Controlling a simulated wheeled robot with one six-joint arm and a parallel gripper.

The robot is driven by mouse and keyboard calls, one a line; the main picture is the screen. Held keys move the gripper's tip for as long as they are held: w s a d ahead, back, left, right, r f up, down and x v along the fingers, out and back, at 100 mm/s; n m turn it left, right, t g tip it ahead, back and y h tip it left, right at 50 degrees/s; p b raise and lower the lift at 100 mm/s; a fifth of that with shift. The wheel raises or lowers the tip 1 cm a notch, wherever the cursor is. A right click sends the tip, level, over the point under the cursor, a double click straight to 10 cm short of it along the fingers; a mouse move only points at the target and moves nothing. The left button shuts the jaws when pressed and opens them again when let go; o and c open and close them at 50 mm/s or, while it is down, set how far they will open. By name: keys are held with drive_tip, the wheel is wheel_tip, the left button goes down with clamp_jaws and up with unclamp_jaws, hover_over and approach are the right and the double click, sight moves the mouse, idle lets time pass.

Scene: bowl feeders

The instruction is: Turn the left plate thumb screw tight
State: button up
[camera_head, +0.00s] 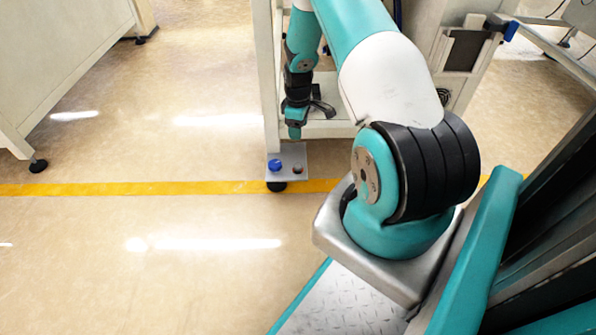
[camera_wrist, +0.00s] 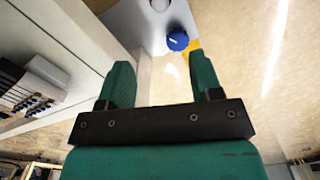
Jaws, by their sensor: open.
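A small grey plate (camera_head: 291,152) juts from the foot of a light cabinet in the head view. A blue thumb screw (camera_head: 274,165) stands on its left side. The blue knob also shows in the wrist view (camera_wrist: 178,40), beyond the fingertips and a little right of the middle between them. The plate shows there too (camera_wrist: 140,22). My gripper (camera_wrist: 160,78) is open and empty, with its two teal fingers apart from the knob. In the head view, my gripper (camera_head: 294,130) is above and behind the plate. How far the screw is turned in cannot be told.
A small dark reddish spot (camera_head: 297,170) lies right of the blue screw on the plate. A black foot (camera_head: 276,186) is under the plate. A yellow floor line (camera_head: 130,188) passes there. The cabinet post (camera_head: 268,80) stands close by my gripper. Open floor lies to the left.

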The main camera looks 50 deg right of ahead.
sight(298, 166)
wheel_tip(298, 166, down, 17)
drive_tip(key=b, duration=0.9)
drive_tip(key=shift+r, duration=0.15)
drive_tip(key=c, duration=0.9)
